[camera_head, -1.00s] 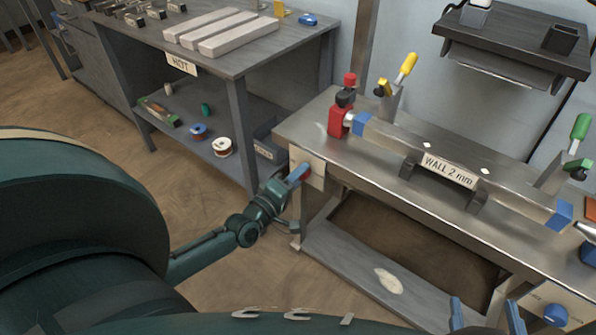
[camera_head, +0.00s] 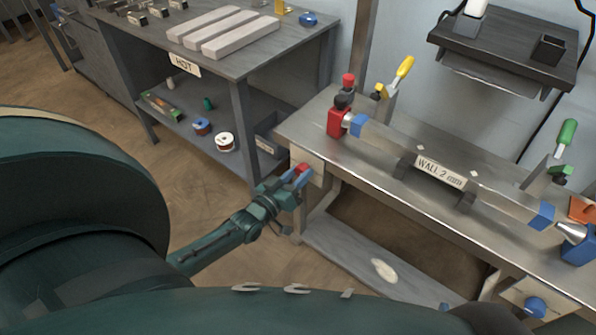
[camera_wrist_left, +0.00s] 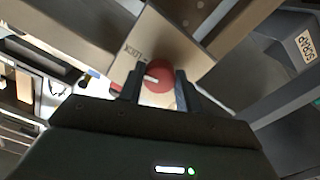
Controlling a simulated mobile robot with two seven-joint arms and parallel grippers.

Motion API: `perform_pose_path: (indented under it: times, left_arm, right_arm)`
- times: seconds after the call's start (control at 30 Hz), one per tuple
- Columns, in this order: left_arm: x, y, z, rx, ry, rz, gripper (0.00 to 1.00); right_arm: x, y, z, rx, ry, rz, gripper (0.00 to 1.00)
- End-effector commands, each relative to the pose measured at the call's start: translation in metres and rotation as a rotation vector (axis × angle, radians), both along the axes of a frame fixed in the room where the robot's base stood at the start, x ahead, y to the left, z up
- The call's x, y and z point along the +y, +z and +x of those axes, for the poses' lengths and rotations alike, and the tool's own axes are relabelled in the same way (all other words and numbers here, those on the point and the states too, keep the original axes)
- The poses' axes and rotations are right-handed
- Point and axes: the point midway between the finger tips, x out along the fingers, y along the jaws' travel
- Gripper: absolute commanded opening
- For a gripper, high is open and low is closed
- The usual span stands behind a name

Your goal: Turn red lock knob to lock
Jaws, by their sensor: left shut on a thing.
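The red lock knob (camera_head: 303,169) is on a pale panel (camera_head: 310,158) at the left end of the metal workbench. In the left wrist view, the round red knob (camera_wrist_left: 158,76) sits between the two dark fingers of my left gripper (camera_wrist_left: 157,88). Its white pointer line points left, and the word LOCK (camera_wrist_left: 133,48) is printed on the panel up and left of it. My left gripper (camera_head: 297,178) is shut on the knob. At the bottom right of the head view only dark parts of my right arm show; its fingers are not clear.
The bench top carries a long bar labelled WALL 2 mm (camera_head: 440,171) and a red clamp (camera_head: 338,121). A blue knob (camera_head: 535,307) is on the bench's right front. A table marked HOT (camera_head: 185,65) stands behind left. Open floor lies left of the bench.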

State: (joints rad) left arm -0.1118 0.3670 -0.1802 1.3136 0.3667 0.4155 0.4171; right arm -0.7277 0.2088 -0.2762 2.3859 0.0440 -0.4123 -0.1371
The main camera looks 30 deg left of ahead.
Motion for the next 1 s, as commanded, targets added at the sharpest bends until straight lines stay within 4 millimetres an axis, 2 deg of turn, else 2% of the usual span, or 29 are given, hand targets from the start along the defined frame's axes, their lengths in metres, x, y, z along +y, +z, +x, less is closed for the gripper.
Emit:
perform_pose_path:
  times: [0.4,0.97,1.0]
  left_arm:
    - [-0.0001,-0.0004,-0.0003,-0.015,0.000,0.200,0.11]
    - [-0.0002,-0.0008,-0.0002,-0.018,-0.001,0.234,0.11]
    - [-0.0002,-0.0008,-0.0002,-0.018,-0.001,0.234,0.35]
  right_arm:
    - [-0.0034,0.0103,-0.0015,-0.004,-0.018,0.023,0.58]
    - [-0.0042,0.0114,-0.0013,-0.007,-0.021,0.026,0.58]
    - [-0.0042,0.0114,-0.0013,-0.007,-0.021,0.026,0.58]
